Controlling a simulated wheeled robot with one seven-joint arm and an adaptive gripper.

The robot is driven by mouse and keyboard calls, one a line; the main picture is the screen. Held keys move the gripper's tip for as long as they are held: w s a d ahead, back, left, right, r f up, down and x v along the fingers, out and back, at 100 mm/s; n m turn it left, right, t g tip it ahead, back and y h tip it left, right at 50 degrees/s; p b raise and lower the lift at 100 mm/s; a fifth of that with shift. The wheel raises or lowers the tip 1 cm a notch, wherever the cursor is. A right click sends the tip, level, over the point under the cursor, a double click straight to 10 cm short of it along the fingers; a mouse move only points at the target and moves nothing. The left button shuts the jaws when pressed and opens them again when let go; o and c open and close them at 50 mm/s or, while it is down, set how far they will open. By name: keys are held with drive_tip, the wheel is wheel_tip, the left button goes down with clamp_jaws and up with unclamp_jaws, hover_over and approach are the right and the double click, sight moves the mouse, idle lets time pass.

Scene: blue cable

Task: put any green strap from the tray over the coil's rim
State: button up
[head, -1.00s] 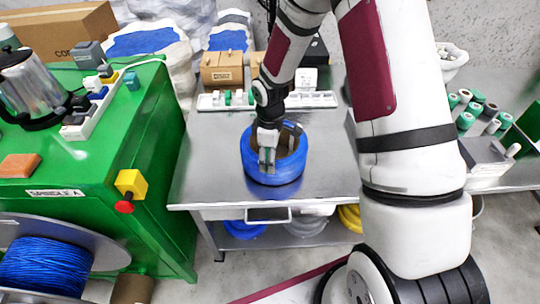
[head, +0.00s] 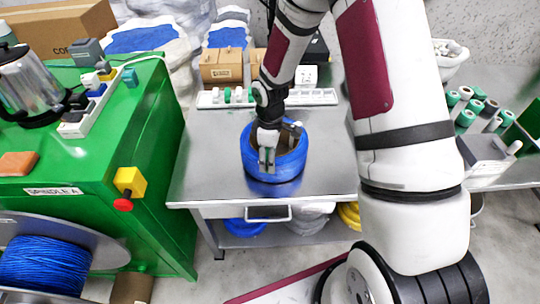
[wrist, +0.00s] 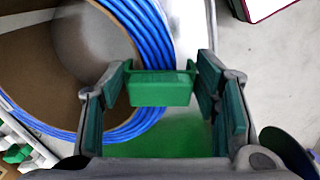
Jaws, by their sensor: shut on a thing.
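The blue coil (head: 258,175) lies flat on the steel table, with a brown inner core. My gripper (head: 267,165) points down at the coil's near rim. In the wrist view, a green strap (wrist: 160,92) sits between the fingers of my gripper (wrist: 162,88), which is shut on it. The strap's far part reaches up beside the blue windings of the coil (wrist: 158,45). Whether the strap straddles the rim or only touches it I cannot tell. The white tray (head: 315,97) at the table's back holds more green straps (head: 227,96).
Brown boxes (head: 222,67) stand behind the tray. A green cabinet (head: 150,150) with a blue cable spool (head: 45,265) is at left. A side table at right carries green and grey rolls (head: 465,118). The steel table (head: 210,160) is bare around the coil.

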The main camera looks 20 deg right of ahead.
drive_tip(key=o, duration=0.5)
drive_tip(key=o, duration=0.5)
drive_tip(key=shift+r, duration=0.15)
drive_tip(key=shift+r+p, duration=1.75)
drive_tip(key=shift+r, duration=1.6)
